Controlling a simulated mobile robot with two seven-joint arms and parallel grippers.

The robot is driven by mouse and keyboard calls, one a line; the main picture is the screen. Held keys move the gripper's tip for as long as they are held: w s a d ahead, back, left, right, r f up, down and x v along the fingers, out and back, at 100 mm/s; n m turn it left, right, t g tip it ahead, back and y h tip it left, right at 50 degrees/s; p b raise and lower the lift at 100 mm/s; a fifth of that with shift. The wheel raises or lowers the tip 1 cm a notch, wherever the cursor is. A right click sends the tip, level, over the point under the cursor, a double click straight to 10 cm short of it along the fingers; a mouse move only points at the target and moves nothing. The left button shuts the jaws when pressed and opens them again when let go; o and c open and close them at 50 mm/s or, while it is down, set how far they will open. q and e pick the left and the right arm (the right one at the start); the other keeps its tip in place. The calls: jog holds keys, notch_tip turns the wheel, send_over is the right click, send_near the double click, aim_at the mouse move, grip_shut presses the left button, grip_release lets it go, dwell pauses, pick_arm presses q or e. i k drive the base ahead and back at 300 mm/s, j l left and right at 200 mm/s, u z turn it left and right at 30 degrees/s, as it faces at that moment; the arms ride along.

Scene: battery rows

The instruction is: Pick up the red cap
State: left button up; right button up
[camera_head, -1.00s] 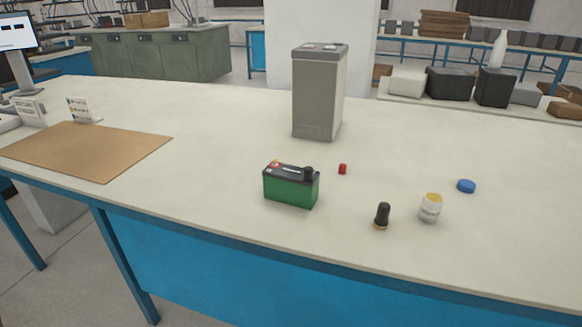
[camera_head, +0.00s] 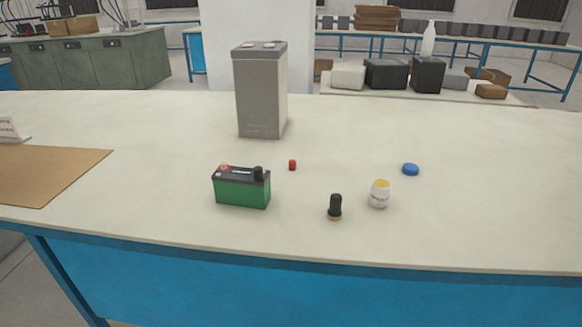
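The small red cap (camera_head: 292,165) stands on the pale workbench (camera_head: 480,225), just right of and a little behind the green battery (camera_head: 242,190). Nothing touches it. The green battery has a dark top with a red terminal at its left and a black cap (camera_head: 258,173) at its right. Neither of my grippers shows in the head view.
A tall grey battery (camera_head: 260,90) stands behind the red cap to the left. A black bulb-like item (camera_head: 335,206), a white jar with a yellow top (camera_head: 379,195) and a blue lid (camera_head: 411,169) stand to the right. A brown mat (camera_head: 50,172) lies at the left.

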aim_at(292, 162)
jog(key=i+j, duration=0.4)
jog(key=i+z, duration=0.1)
jog(key=z, duration=1.25)
